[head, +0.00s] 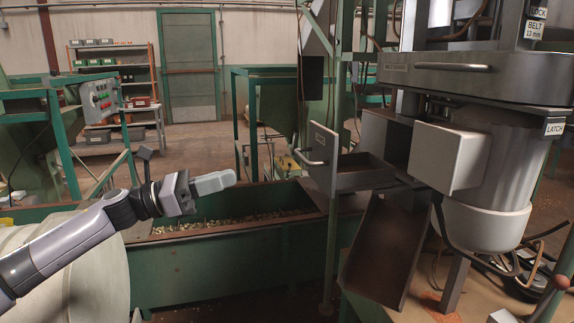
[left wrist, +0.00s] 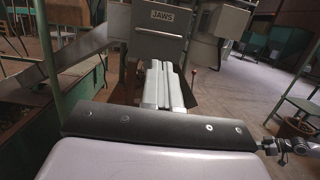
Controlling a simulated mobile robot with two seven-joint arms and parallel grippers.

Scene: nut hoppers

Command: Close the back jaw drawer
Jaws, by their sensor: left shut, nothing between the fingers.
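The back jaw drawer (head: 365,181) stands open in the head view, its shallow tray pulled out to the left from the machine. Its grey front plate (head: 321,172) carries a bar handle (head: 308,159). In the left wrist view a grey plate lettered JAWS (left wrist: 158,47) lies ahead of the fingers. My left gripper (head: 232,178) is shut and empty, left of the front plate, with a visible gap to it in the head view. Its two fingers lie side by side in the left wrist view (left wrist: 160,66).
A green trough (head: 230,265) holding many small pieces runs below the drawer. A sloping chute (head: 381,250) hangs under it. A green post (head: 334,230) stands close to the front plate. A grey box (head: 447,157) and a handled unit (head: 490,75) are at right.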

